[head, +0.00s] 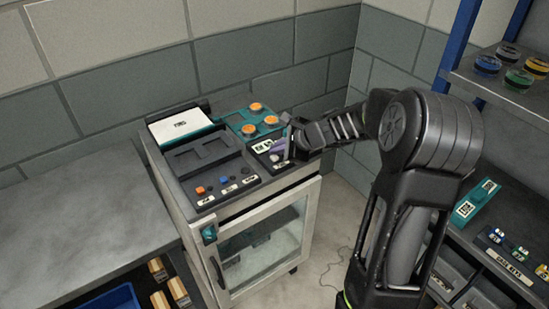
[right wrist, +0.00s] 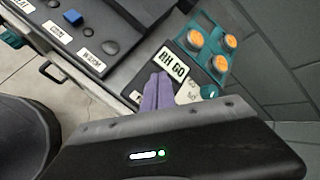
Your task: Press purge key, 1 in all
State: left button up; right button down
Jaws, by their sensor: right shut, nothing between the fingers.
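My right gripper (head: 284,149) is at the right side of the cabinet's control top, its purple fingers shut and empty. The front key strip (head: 222,187) has an orange key (head: 199,191), a blue key (head: 224,180) and dark keys. I cannot read which key is purge. My left gripper is out of view.
A teal plate (head: 237,121) with three orange buttons lies behind the panel. A grey bench (head: 85,225) is to the left, shelves (head: 510,95) to the right. Walls close the back.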

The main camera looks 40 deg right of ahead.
aim_at(277, 158)
jog(key=shift+f+b, duration=0.45)
jog(key=shift+f, duration=0.05)
dwell(0.8)
jog(key=shift+r, duration=0.15)
jog(key=shift+r+p, duration=0.8)
notch_tip(277, 158, up, 5)
jog(key=p, duration=0.4)
jog(key=shift+p, duration=0.3)
dwell(0.6)
